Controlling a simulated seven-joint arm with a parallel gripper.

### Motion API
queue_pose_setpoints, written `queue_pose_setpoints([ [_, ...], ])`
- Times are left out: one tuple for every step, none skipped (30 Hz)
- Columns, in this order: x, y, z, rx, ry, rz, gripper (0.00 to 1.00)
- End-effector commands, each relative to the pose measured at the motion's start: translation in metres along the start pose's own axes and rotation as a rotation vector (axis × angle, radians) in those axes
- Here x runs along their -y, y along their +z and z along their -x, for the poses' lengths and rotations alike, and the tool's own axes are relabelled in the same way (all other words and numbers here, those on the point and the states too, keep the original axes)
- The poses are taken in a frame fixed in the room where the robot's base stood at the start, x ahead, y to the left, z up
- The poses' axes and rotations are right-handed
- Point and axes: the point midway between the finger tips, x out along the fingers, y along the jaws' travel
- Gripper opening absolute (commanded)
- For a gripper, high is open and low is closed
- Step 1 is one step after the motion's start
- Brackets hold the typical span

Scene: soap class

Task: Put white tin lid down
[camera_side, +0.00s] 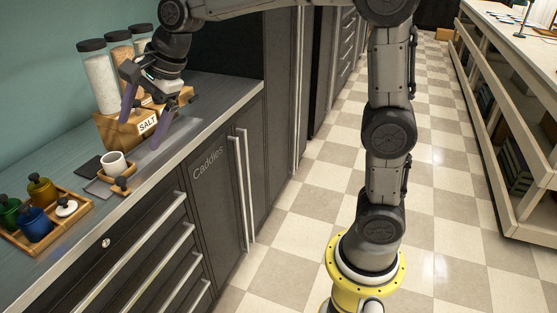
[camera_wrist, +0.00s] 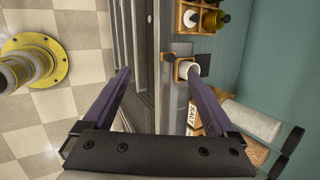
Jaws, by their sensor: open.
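The white lid with a dark knob (camera_side: 67,208) lies in the wooden tray (camera_side: 84,223) at the lower left of the side view. A small pale round thing in the tray in the wrist view (camera_wrist: 190,18) seems to be the same lid. The open white tin (camera_side: 113,163) stands on the counter behind the tray; it also shows in the wrist view (camera_wrist: 190,71). My gripper (camera_side: 140,134), with purple fingers, is open and empty above the counter by the salt block, apart from the lid and tin. Its fingers are spread in the wrist view (camera_wrist: 156,68).
Blue (camera_side: 35,224), green (camera_side: 9,212) and yellow (camera_side: 42,191) tins share the tray. A small wooden holder with a dark knob (camera_side: 121,185) sits near the counter edge. Tall jars (camera_side: 99,84) and the wooden SALT block (camera_side: 118,132) stand close to my gripper.

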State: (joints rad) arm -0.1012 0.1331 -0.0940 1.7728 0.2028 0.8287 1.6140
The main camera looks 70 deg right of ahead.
Motion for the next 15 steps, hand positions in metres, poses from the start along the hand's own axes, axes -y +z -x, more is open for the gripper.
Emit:
queue_pose_setpoints([
  [-0.019,-0.007,0.019,-0.015,-0.006,0.119,0.92],
  [-0.031,-0.012,0.029,-0.025,-0.006,0.198,0.92],
  [-0.046,-0.017,0.039,-0.037,-0.004,0.303,0.92],
  [-0.059,-0.021,0.047,-0.047,-0.002,0.382,0.92],
  [-0.071,-0.025,0.054,-0.056,0.002,0.462,0.92],
  [-0.089,-0.031,0.063,-0.068,0.008,0.566,0.92],
  [-0.102,-0.035,0.069,-0.077,0.014,0.645,0.92],
  [-0.115,-0.039,0.074,-0.086,0.019,0.723,0.92],
  [-0.133,-0.045,0.081,-0.097,0.028,0.827,0.92],
  [-0.147,-0.049,0.085,-0.106,0.036,0.906,0.92],
  [-0.16,-0.053,0.088,-0.114,0.045,0.983,0.92],
  [-0.178,-0.058,0.092,-0.124,0.056,1.083,0.92],
  [-0.19,-0.062,0.094,-0.131,0.066,1.155,0.92],
  [-0.202,-0.066,0.095,-0.137,0.076,1.223,0.92],
  [-0.217,-0.07,0.097,-0.143,0.089,1.307,0.92],
])
